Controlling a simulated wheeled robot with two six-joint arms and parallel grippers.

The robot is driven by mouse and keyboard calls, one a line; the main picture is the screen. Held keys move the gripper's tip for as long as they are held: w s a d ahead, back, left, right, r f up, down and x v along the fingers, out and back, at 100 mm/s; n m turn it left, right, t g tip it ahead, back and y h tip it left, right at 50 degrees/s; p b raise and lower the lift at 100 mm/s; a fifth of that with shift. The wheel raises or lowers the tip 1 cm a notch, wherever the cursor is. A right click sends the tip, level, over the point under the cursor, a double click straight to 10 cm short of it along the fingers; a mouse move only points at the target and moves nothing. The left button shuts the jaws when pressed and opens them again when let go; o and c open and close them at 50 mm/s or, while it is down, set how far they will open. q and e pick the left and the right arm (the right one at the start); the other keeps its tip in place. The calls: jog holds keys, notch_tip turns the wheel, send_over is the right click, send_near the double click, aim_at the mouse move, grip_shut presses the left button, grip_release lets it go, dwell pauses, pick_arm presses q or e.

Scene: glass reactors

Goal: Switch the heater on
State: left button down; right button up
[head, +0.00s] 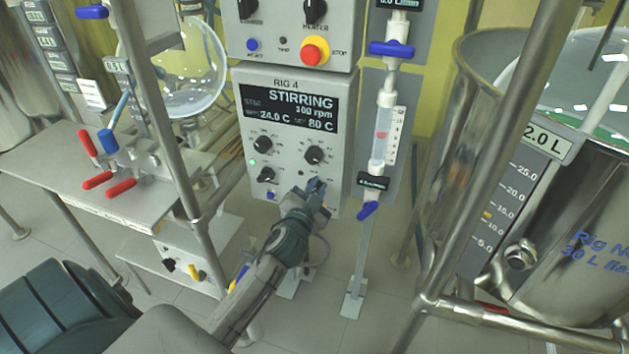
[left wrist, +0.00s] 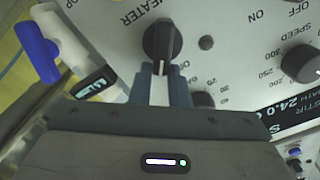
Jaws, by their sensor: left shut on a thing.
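The rig's control box (head: 343,200) carries a display (head: 290,108) reading STIRRING, 100 rpm, 24.0 C and 80 C. My left gripper (head: 316,188) is at the lower right of this box and hides the knob there in the head view. In the left wrist view the panel appears turned over, and a black knob (left wrist: 162,42) sits by the HEATER label (left wrist: 127,13). My left gripper's fingers (left wrist: 161,82) are shut on this heater knob. Its pointer setting is not clear. My right gripper is not in view.
Close by are a larger dial (head: 314,155), a lower left knob (head: 267,174) and a lit green lamp (head: 252,162). A flowmeter with a blue valve handle (head: 369,210) stands just right of the box. A red stop button (head: 313,54) is above.

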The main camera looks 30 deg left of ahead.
pick_arm(q)
jog(key=shift+d+f+m+p, duration=0.1)
jog(key=shift+f+m+p, duration=0.2)
jog(key=shift+m, duration=0.55)
jog(key=shift+d+f+m+p, duration=0.1)
jog(key=shift+f+m+p, duration=0.2)
jog(key=shift+m, duration=0.5)
jog(key=shift+d+f+m+p, duration=0.1)
jog(key=shift+f+m+p, duration=0.2)
jog(key=shift+m, duration=0.55)
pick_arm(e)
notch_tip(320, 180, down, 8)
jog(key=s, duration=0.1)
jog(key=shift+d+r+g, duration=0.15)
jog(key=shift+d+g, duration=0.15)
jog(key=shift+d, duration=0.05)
pick_arm(q)
jog(key=c, duration=1.4)
grip_release()
jog(key=shift+c, duration=0.2)
jog(key=shift+o, duration=0.3)
jog(key=shift+a+r, duration=0.1)
jog(key=shift+a, duration=0.1)
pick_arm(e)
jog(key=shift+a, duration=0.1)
pick_arm(q)
jog(key=shift+d+r, duration=0.1)
jog(key=shift+r, duration=0.05)
